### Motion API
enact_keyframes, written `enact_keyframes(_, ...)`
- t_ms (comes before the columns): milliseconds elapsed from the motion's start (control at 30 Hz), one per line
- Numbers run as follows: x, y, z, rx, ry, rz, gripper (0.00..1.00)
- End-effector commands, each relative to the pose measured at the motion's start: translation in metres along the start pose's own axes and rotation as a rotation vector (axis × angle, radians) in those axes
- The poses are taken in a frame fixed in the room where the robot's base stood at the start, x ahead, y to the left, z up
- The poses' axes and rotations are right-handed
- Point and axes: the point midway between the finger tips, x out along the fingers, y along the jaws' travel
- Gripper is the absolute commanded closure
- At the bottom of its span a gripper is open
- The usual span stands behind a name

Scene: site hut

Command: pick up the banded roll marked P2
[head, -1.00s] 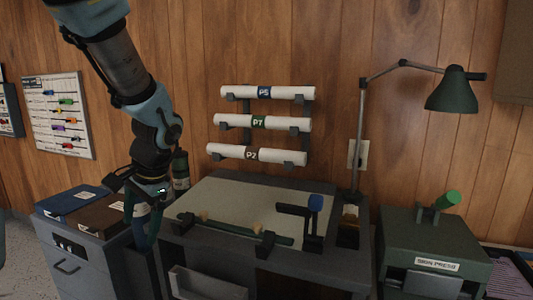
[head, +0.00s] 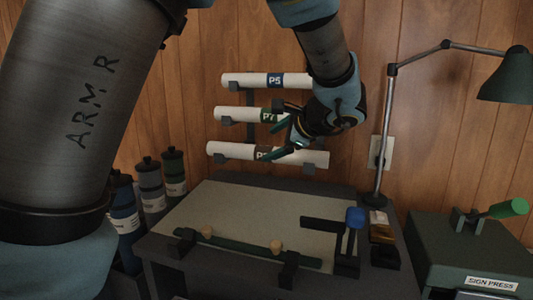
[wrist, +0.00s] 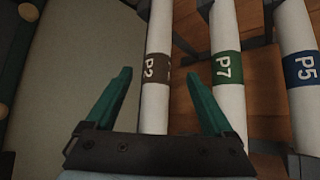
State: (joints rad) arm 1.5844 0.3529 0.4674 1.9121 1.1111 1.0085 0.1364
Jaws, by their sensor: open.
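The P2 roll (head: 230,150) is white with a brown band. It lies in the lowest holder of the wall rack, and my fingers partly cover its band. In the wrist view the P2 roll (wrist: 154,108) runs between my two open fingers, its band just beyond the tips. My gripper (head: 272,142) is open and empty in front of the rack, and also shows in the wrist view (wrist: 158,74). I cannot tell how far the tips are from the roll.
The P7 roll (head: 235,113), green-banded, sits just above, close to one finger in the wrist view. The P5 roll (head: 245,80), blue-banded, is on top. Below is a drafting board (head: 240,210) with a blue-knobbed lever (head: 355,217). A lamp (head: 508,75) stands right; bottles (head: 150,185) left.

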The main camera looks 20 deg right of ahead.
Motion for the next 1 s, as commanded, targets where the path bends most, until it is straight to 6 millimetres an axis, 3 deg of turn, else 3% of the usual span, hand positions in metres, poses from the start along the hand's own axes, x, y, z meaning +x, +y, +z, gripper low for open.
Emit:
enact_keyframes(100,0.017,0.0,0.0,0.0,-0.001,0.001,0.13)
enact_keyframes(367,0.037,0.0,0.0,0.002,-0.001,0.002,0.13)
enact_keyframes(600,0.071,0.002,-0.003,0.0,-0.001,0.002,0.13)
enact_keyframes(933,0.079,0.003,-0.004,-0.002,0.002,0.002,0.13)
enact_keyframes(1000,0.079,0.003,-0.004,-0.002,0.002,0.002,0.21)
